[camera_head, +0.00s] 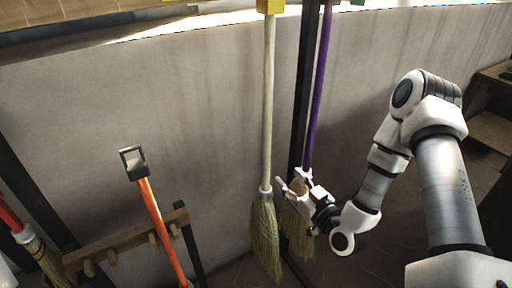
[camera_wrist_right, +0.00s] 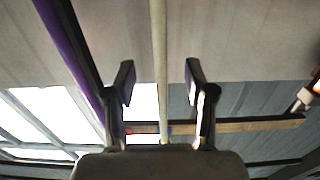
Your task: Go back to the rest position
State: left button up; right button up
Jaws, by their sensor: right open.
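My right gripper (camera_head: 291,180) is open, in front of the lower part of two hanging brooms in the head view. The broom with the pale handle (camera_head: 268,100) hangs just left of its fingers, its straw head (camera_head: 265,238) pointing down. The broom with the purple handle (camera_head: 319,90) is behind the gripper, its straw head (camera_head: 298,232) partly hidden by it. In the right wrist view the open fingers of my right gripper (camera_wrist_right: 159,75) stand apart, and the pale handle (camera_wrist_right: 159,30) shows in line with the gap. My left gripper is not in view.
A dark post (camera_head: 305,60) stands beside the purple handle. An orange-handled tool (camera_head: 158,220) leans at a wooden rack (camera_head: 110,243) on the left. A red-handled broom (camera_head: 30,242) is at the far left. A grey wall (camera_head: 200,110) is behind. Wooden shelving (camera_head: 490,130) is at right.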

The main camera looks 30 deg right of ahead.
jog(key=s+a+f+n+g+y, duration=0.1)
jog(key=s+a+f+n+g, duration=0.1)
jog(key=s+a+f+g, duration=0.65)
jog(key=s+a+f+n+g+y, duration=0.1)
jog(key=s+a+f+g, duration=0.25)
jog(key=f, duration=0.95)
jog(key=s+d+f+m+g+h, duration=0.1)
jog(key=s+f+m+g, duration=0.1)
jog(key=s, duration=0.4)
jog(key=s+d+f+m+g+h, duration=0.2)
jog(key=s+g, duration=0.2)
jog(key=s, duration=0.3)
jog(key=shift+s+d, duration=0.2)
